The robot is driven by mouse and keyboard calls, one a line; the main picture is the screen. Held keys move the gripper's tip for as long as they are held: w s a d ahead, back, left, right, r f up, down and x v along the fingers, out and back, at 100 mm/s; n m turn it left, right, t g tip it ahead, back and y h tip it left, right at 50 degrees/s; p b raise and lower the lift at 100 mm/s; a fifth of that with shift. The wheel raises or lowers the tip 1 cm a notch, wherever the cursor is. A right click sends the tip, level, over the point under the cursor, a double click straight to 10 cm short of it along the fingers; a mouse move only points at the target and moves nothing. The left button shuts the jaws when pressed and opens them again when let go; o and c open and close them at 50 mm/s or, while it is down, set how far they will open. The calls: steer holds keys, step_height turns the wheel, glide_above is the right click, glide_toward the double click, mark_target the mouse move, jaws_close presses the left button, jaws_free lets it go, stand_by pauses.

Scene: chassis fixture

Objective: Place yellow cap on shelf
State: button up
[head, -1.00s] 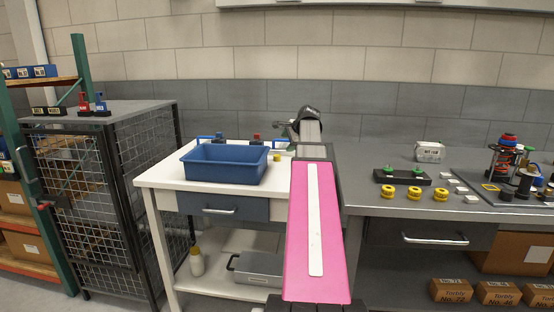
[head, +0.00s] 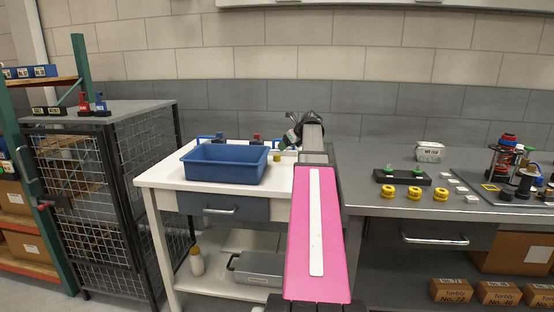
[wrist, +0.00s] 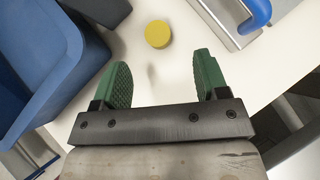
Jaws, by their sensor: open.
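A small round yellow cap (head: 277,156) stands on the white table (head: 160,180), just right of the blue bin. In the wrist view the yellow cap (wrist: 158,34) lies ahead of the gap between my fingertips, apart from them. My gripper (wrist: 162,68) is open and empty, with green ribbed fingers spread. In the head view my gripper (head: 293,138) is over the table's right back part, partly hidden by my wrist. Below the tabletop is a white lower shelf (head: 225,288).
The blue bin (head: 222,165) stands left of the cap; its wall (wrist: 40,80) is close to my left finger. A blue-handled fixture (wrist: 255,15) is at the upper right. Several yellow caps (head: 414,193) stand on the grey bench. The lower shelf holds a bottle (head: 196,262) and a grey case (head: 257,269).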

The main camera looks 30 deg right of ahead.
mark_target(277, 155)
steer(key=x, duration=0.8)
steer(key=shift+s+a+f, duration=0.15)
steer(key=shift+f, duration=0.05)
steer(key=c, duration=1.1)
steer(key=shift+o, duration=0.2)
